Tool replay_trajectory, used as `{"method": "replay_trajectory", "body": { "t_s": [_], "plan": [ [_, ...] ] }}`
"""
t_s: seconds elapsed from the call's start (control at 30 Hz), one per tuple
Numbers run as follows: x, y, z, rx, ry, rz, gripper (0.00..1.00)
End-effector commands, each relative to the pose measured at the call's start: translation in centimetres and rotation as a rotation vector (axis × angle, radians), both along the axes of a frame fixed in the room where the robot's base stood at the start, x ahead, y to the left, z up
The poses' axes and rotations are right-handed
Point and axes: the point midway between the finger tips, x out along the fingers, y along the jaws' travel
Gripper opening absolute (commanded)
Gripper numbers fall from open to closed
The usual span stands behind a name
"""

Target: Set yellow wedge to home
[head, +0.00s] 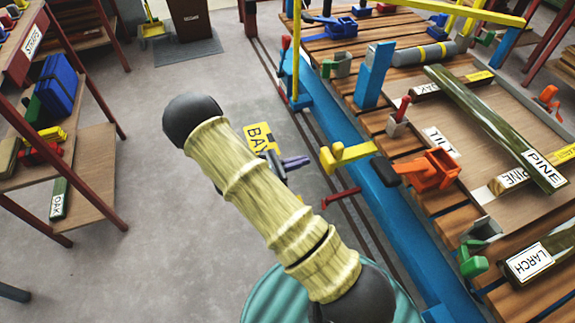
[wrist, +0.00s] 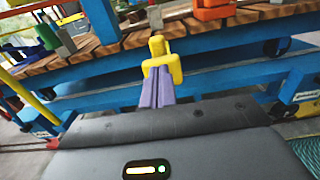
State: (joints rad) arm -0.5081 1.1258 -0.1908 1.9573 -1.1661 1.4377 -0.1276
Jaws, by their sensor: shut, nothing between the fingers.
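A yellow piece (head: 346,155), which I take to be the yellow wedge, sits at the near edge of the slatted table. It has an upright knob and a short arm pointing right in the head view. In the wrist view the yellow piece (wrist: 161,66) lies straight beyond the fingertips, which hide its lower middle. My gripper (head: 303,161) has purple fingers and is a little left of the yellow piece, with a gap in the head view. In the wrist view my gripper (wrist: 157,76) is shut and empty. I cannot tell from the wrist view whether it touches the piece. No home mark is readable.
An orange clamp (head: 430,171) with a dark handle is just right of the yellow piece. A blue rail (head: 375,195) runs along the table's near side. Boards labelled PINE (head: 500,130) and LARCH (head: 545,258) lie on the table.

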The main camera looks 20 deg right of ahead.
Motion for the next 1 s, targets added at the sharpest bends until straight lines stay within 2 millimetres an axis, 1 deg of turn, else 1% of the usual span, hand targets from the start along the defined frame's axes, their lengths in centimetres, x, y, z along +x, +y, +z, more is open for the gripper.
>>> {"method": "replay_trajectory", "body": {
  "t_s": [0.03,0.2,0.3,0.43,0.6,1.0],
  "plan": [
    [-0.1,-1.0,-0.1,0.000,0.000,-0.005,0.00],
    [0.0,-4.0,-0.1,0.000,0.000,-0.005,0.00],
    [0.1,-5.6,-0.1,0.000,-0.001,-0.004,0.00],
    [0.2,-7.1,0.0,0.000,0.000,-0.003,0.00],
    [0.2,-7.7,0.0,0.000,-0.001,0.000,0.00],
    [0.4,-7.7,0.1,0.000,-0.001,0.007,0.00]
  ]
}}
